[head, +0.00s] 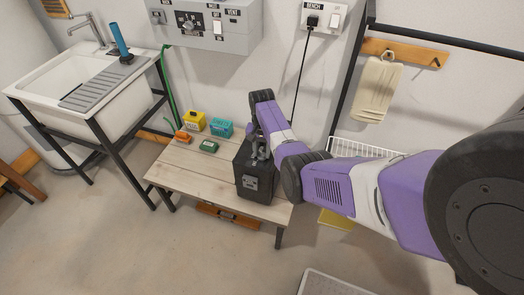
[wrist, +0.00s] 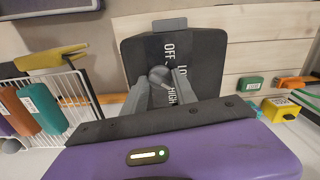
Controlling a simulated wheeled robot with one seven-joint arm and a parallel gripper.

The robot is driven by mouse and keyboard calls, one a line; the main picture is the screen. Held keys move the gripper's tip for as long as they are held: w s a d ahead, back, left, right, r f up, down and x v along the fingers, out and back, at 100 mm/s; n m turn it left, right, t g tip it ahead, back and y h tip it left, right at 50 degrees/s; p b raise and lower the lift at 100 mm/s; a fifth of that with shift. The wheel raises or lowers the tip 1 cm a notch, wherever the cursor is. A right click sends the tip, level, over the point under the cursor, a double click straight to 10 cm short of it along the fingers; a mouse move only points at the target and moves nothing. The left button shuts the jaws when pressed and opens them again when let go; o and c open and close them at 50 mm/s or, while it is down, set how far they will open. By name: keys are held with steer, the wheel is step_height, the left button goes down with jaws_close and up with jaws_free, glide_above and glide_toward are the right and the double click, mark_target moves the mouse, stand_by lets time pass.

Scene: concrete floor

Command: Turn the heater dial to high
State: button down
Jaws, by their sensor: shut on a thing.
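The heater is a black box (head: 248,188) on the right part of the low wooden bench. In the wrist view its dark top (wrist: 215,50) carries the printed words OFF, LOW and HIGH around a grey round dial (wrist: 159,75). My gripper (wrist: 158,84) is shut on the dial, with one grey finger on each side of it. In the head view my gripper (head: 259,152) reaches down onto the top of the heater, and my arm hides part of it. I cannot tell which mark the dial points at.
The wooden bench (head: 170,172) also holds a yellow box (head: 194,121), a teal box (head: 220,128), an orange item (head: 182,137) and a green item (head: 208,146), left of the heater. A sink (head: 130,108) stands left. A white wire rack (head: 350,147) is at right.

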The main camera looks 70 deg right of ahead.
mark_target(262, 153)
steer(key=shift+d+m, duration=0.1)
steer(key=shift+m, duration=2.2)
steer(key=c, duration=1)
jaws_free()
step_height(262, 153, up, 8)
steer(key=shift+f, duration=0.1)
